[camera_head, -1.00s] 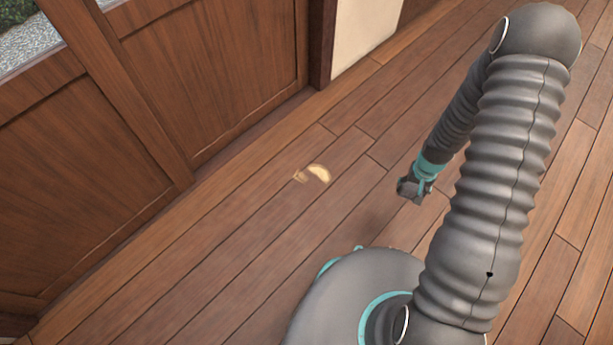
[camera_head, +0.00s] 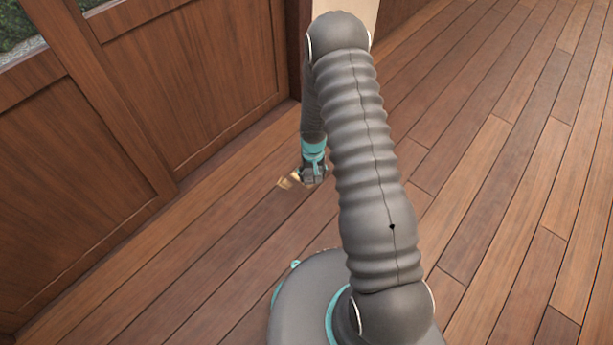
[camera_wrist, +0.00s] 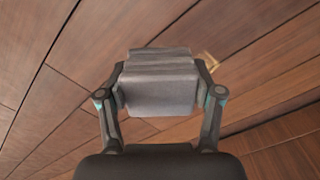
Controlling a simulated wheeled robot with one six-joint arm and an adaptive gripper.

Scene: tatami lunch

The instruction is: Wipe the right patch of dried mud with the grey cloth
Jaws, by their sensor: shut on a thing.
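In the wrist view my gripper (camera_wrist: 161,92) is shut on the grey cloth (camera_wrist: 160,72), a folded pad that spans between the two fingers. In the head view my gripper (camera_head: 315,180) hangs low over the floor, just right of the pale tan dried mud (camera_head: 286,182). The gripper covers part of the mud there, so its right side is hidden. A bit of tan mud (camera_wrist: 210,60) shows beyond the cloth's upper right corner in the wrist view. I cannot tell whether the cloth touches the floor.
The brown plank floor (camera_head: 170,270) is clear around the mud. Open floor (camera_head: 490,170) extends to the right.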

